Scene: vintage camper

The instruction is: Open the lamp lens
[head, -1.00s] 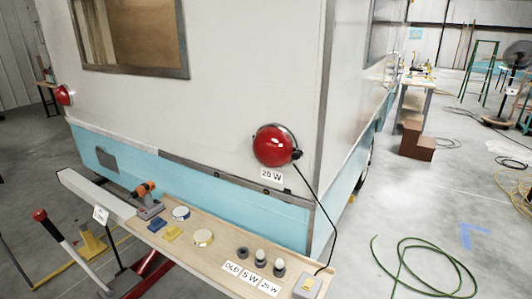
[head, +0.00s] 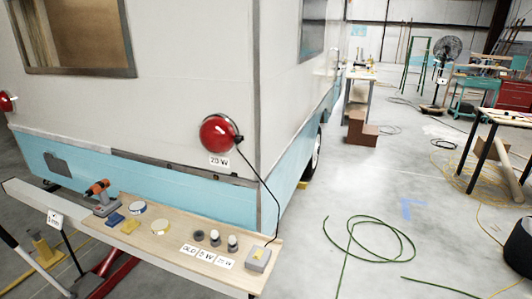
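The lamp with a round red lens (head: 218,133) is mounted on the camper's white rear wall near its right corner. The lens looks shut over the lamp. A dark rim or bracket shows at its right edge, and a black cable runs from there down to a grey box (head: 258,258) on the wooden shelf. A label (head: 219,161) that appears to read 20 W is below the lamp. A second red lamp (head: 6,102) is at the far left edge of the view. My gripper is not in view.
The wooden shelf (head: 170,246) below the lamp holds an orange drill (head: 99,195), sponges, round tins, and small bulbs or sockets by labels. A green hose (head: 362,240) lies on the floor at right.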

